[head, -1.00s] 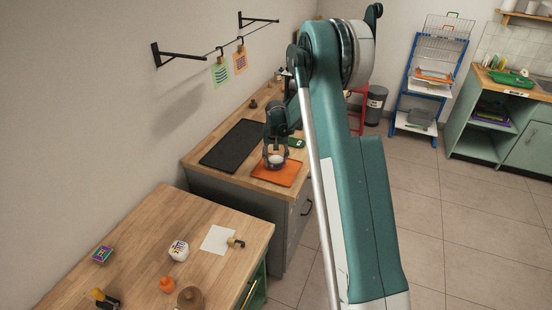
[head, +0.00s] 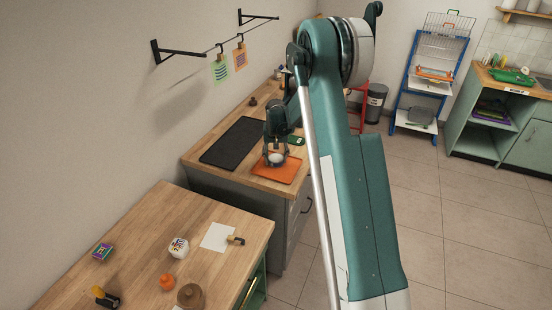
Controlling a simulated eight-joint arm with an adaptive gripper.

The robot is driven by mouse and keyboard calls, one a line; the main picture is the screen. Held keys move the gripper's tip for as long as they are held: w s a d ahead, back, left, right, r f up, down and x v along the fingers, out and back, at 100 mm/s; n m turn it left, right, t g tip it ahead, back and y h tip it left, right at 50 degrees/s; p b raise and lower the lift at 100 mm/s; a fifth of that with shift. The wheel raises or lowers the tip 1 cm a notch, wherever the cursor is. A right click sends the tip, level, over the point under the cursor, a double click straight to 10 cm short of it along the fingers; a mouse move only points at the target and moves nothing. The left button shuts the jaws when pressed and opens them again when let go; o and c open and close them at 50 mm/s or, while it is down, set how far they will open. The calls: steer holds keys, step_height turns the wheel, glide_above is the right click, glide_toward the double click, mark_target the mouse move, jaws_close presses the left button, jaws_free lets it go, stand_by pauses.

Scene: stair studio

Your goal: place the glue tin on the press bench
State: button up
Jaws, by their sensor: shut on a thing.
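My gripper (head: 275,160) is at the far end of my arm, low over an orange mat (head: 289,174) on the farther wooden bench (head: 262,183). It is shut on a small pale round thing (head: 277,158), which I take to be the glue tin. The fingers hide much of it, and no label can be read. I cannot tell whether it touches the mat. A dark flat pad (head: 233,144) lies on the same bench, left of my gripper.
The nearer table (head: 205,211) holds a white labelled tub (head: 179,248), an orange pot (head: 167,282), a brown round thing (head: 190,296), a small colourful box (head: 102,252) and a white sheet (head: 216,236). A green thing (head: 296,140) lies right of my gripper.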

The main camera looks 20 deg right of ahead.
mark_target(276, 161)
steer(key=shift+f, duration=0.1)
steer(key=o, duration=1.2)
steer(key=shift+o, duration=0.2)
step_height(276, 161, up, 12)
steer(key=s, duration=0.1)
steer(key=shift+s+a, duration=0.35)
